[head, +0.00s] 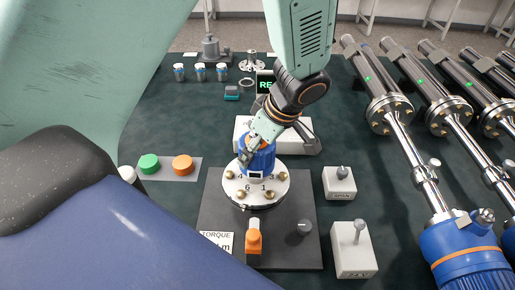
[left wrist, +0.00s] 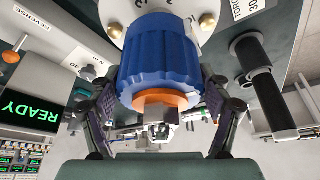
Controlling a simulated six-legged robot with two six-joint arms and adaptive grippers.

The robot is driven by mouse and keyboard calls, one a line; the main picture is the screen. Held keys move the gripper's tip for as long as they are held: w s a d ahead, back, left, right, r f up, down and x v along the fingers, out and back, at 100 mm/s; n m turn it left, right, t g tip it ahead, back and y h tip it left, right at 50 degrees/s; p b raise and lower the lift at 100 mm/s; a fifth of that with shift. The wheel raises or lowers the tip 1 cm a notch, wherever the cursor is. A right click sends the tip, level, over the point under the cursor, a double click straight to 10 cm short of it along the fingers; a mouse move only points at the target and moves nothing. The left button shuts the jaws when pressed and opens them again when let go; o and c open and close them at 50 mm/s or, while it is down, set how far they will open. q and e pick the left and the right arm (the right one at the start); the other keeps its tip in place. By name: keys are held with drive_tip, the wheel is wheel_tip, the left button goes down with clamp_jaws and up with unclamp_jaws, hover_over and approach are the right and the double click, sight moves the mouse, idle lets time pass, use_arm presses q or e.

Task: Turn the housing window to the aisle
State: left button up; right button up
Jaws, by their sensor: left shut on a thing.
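The blue ribbed housing (head: 259,163) stands upright on a round white numbered plate (head: 270,197) with brass studs. A small white, dark-framed patch, apparently the window (head: 253,177), is low on the housing and faces the near side, above the 6 and 1. My left gripper (head: 258,140) comes down from above and is shut on the housing, hiding its top. In the left wrist view the housing (left wrist: 160,50) and its orange ring (left wrist: 165,99) sit between my two dark fingers (left wrist: 160,82). My right gripper is in neither view.
A white box (head: 242,127) and a READY screen (left wrist: 30,110) stand behind. Switch boxes (head: 340,183) (head: 353,250) and long tubes (head: 375,80) lie right; green (head: 149,164) and orange (head: 182,165) buttons left.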

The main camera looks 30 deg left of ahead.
use_arm(q)
drive_tip(key=shift+r, duration=0.1)
drive_tip(key=o, duration=1.8)
wheel_tip(320, 180, up, 10)
drive_tip(key=shift+r, duration=0.1)
drive_tip(key=shift+f, duration=0.2)
wheel_tip(320, 180, down, 10)
drive_tip(key=shift+s, duration=0.1)
drive_tip(key=shift+r+m+p, duration=0.1)
drive_tip(key=shift+m+p, duration=0.4)
drive_tip(key=shift+t, duration=0.3)
